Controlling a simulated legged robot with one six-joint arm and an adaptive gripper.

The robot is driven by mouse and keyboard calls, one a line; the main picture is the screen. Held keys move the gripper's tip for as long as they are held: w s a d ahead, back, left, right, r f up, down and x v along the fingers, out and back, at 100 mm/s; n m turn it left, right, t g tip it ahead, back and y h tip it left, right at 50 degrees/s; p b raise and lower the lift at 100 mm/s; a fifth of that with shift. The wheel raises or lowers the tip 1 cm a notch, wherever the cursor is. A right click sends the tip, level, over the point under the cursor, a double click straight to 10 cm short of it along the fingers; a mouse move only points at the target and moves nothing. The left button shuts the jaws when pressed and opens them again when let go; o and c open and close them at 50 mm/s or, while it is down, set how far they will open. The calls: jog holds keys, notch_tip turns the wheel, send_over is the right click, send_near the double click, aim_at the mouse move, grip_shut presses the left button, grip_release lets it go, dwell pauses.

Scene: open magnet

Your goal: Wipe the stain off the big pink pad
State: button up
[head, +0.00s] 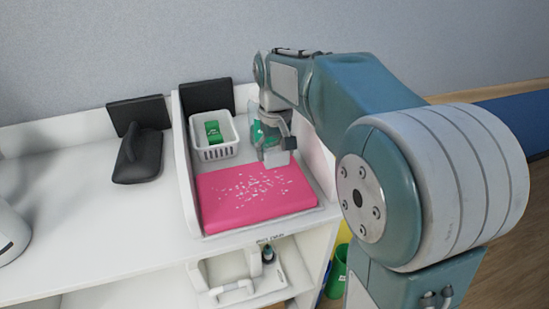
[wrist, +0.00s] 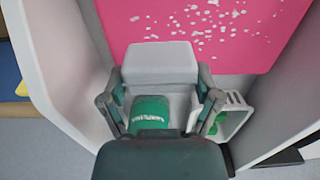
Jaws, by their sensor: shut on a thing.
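The big pink pad (head: 232,205) lies flat in a white-walled bay on the counter. White specks of the stain (head: 262,188) are scattered over its middle and far right part; they also show in the wrist view (wrist: 208,20). My gripper (head: 270,148) is at the far right edge of the pad. In the wrist view its two fingers (wrist: 160,88) are shut on a white block (wrist: 160,58) with a green part bearing white lettering. The block's end (head: 281,158) points down near the pad's edge; I cannot tell whether it touches.
A white basket (head: 215,152) holding a green pack (head: 213,132) stands behind the pad on the left. The bay's left wall (head: 187,165) rises beside both. A black tool (head: 139,158) lies on the counter farther left.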

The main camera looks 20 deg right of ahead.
jog(key=shift+d+r, duration=0.2)
jog(key=shift+r, duration=0.45)
jog(key=shift+d+r, duration=0.2)
jog(key=shift+r, duration=0.45)
jog(key=shift+a, duration=0.1)
jog(key=shift+a, duration=0.2)
jog(key=shift+d, duration=0.2)
